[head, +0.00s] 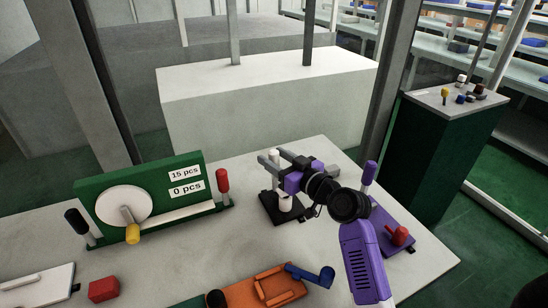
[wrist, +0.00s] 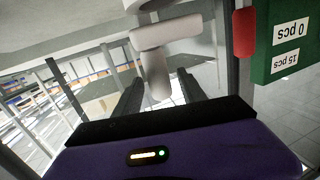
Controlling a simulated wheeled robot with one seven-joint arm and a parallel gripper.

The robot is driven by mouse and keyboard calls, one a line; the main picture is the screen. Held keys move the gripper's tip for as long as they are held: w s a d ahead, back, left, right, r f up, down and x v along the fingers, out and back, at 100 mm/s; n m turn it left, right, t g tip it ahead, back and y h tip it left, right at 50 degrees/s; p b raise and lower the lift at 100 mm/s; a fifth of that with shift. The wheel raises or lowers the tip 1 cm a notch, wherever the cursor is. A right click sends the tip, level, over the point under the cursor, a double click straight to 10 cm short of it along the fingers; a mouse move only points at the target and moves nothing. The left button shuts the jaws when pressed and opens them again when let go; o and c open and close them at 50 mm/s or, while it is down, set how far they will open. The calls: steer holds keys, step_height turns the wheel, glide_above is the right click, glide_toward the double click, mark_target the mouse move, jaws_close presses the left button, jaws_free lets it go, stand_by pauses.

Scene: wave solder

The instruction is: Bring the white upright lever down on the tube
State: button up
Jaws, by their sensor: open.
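The white upright lever (head: 274,156) stands on a small black base (head: 270,208) on the table, its top showing by my gripper's fingertips in the head view. In the wrist view, which looks upside down, the lever (wrist: 156,78) reaches into the gap between the two dark fingers. My gripper (head: 272,160) is open, its fingers on either side of the lever, without visible grip. A short white tube-like part (head: 285,203) sits low on the base; my gripper partly hides the mechanism. A thick white cylinder (wrist: 168,30) crosses above the lever in the wrist view.
A green panel (head: 165,180) with a white disc, yellow knob and red handle stands to the left. An orange fixture with a blue part (head: 265,290) lies in front. A purple plate with a red handle (head: 398,236) is at right. A red block (head: 103,289) lies front left.

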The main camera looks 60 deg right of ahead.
steer(key=v, duration=0.7)
steer(key=shift+s+b, duration=0.15)
steer(key=shift+b, duration=0.25)
steer(key=shift+c, duration=0.2)
